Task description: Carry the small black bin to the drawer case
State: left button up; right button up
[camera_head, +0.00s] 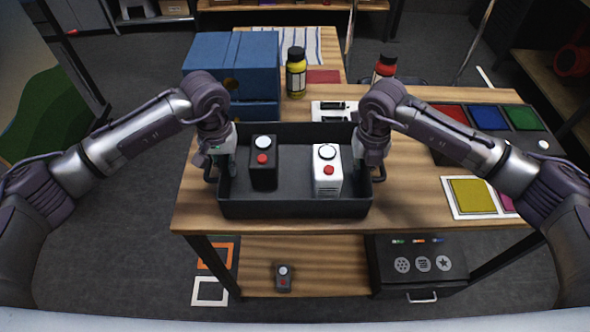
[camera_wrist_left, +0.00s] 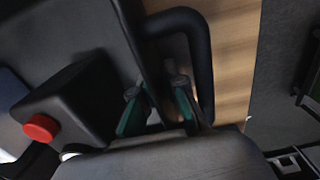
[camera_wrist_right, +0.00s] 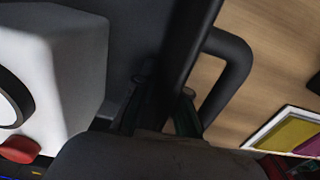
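The small black bin (camera_head: 290,209) is at the table's front, level; I cannot tell whether it touches the tabletop. It holds a black box (camera_head: 263,176) and a white box (camera_head: 328,180), each with a red button and white round top. My left gripper (camera_head: 226,168) is at the bin's left wall, fingers on both sides of the wall in the left wrist view (camera_wrist_left: 160,108). My right gripper (camera_head: 366,170) is likewise around the right wall in the right wrist view (camera_wrist_right: 160,108). Both look closed on the walls. The dark drawer case (camera_head: 418,268) stands under the table, front right.
A blue box (camera_head: 232,70) stands behind the bin's left, with a yellow bottle (camera_head: 296,72) and red bottle (camera_head: 385,66) at the back. Coloured pads (camera_head: 485,118) and a yellow square (camera_head: 473,195) lie right. A small button box (camera_head: 284,278) sits on the lower shelf (camera_head: 325,262).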

pick_arm(q)
grip_shut()
pick_arm(e)
grip_shut()
pick_arm(q)
jog(key=shift+w+r, duration=0.15)
pick_arm(e)
jog(key=shift+w+r, duration=0.15)
jog(key=shift+r, duration=0.05)
